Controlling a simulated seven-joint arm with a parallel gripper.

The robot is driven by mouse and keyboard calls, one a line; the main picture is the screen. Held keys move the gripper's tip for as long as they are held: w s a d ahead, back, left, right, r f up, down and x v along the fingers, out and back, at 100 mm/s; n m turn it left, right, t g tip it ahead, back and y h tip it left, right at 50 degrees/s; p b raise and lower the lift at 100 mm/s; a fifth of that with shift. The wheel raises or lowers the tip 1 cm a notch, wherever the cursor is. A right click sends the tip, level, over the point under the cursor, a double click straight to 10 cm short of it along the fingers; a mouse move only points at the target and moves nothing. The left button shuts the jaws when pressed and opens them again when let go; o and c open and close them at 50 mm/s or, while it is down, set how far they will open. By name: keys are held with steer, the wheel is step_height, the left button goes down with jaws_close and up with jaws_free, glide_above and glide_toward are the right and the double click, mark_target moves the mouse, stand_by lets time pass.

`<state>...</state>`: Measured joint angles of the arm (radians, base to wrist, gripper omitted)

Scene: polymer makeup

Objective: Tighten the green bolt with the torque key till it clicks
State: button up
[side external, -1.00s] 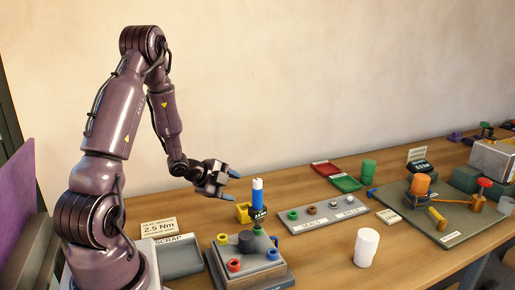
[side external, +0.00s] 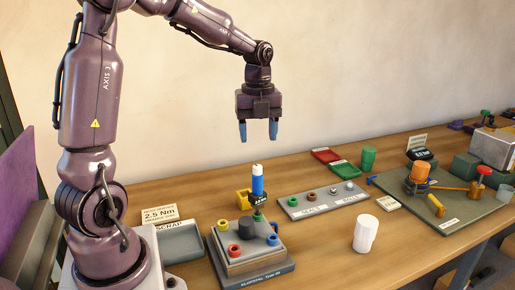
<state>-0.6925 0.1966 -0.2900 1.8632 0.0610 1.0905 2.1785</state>
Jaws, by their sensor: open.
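The blue and white torque key (side external: 257,182) stands upright at the back of the grey fixture block (side external: 250,263). Its lower end, with a black display, lines up with the green bolt (side external: 258,215) and appears to sit on it; I cannot see the contact clearly. Yellow (side external: 222,225), red (side external: 234,249) and blue (side external: 272,239) bolts sit at the block's other corners around a dark round cap (side external: 246,226). My gripper (side external: 258,134) is open and empty, its blue fingertips pointing down, well above the torque key in this view.
A yellow holder (side external: 242,201) stands just left of the torque key. A 2.5 Nm sign (side external: 159,214) and scrap tray (side external: 182,248) lie left. A grey parts tray (side external: 318,201) and white cup (side external: 365,233) are right. The air around my gripper is clear.

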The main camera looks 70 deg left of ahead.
mark_target(258, 173)
step_height(258, 173, down, 13)
steer(key=shift+r, duration=0.15)
steer(key=shift+c, duration=0.5)
steer(key=shift+r, duration=0.1)
jaws_close()
